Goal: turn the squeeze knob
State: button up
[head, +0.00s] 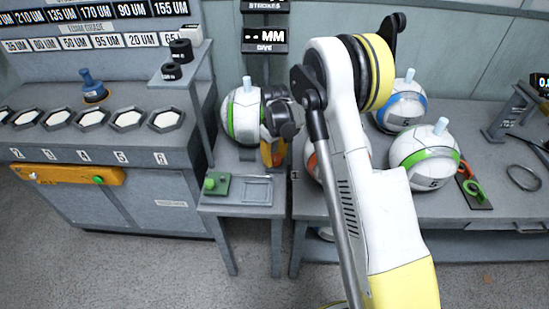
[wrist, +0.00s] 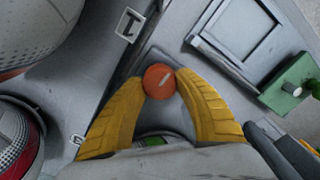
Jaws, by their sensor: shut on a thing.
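The squeeze knob is a round orange-red disc (wrist: 159,81) with a pale line mark, seen in the wrist view. The two yellow fingers of my gripper (wrist: 162,88) are shut on it from both sides. In the head view my gripper (head: 272,152) is at the grey press stand, just right of a white ball with a green band (head: 241,117). The knob is hidden there behind the gripper and wrist.
A green box with a green button (head: 215,183) and a square grey tray (head: 257,190) sit on the low shelf in front. More balls (head: 425,160) stand on the right table. A grey counter with several hexagonal pads (head: 128,119) is at left.

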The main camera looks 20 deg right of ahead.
aim_at(275, 157)
jog(key=m, duration=0.6)
jog(key=shift+m, duration=0.3)
jog(key=m, duration=0.7)
jog(key=shift+d, duration=0.1)
dwell(0.3)
jog(key=o, duration=1.2)
notch_tip(275, 157, up, 12)
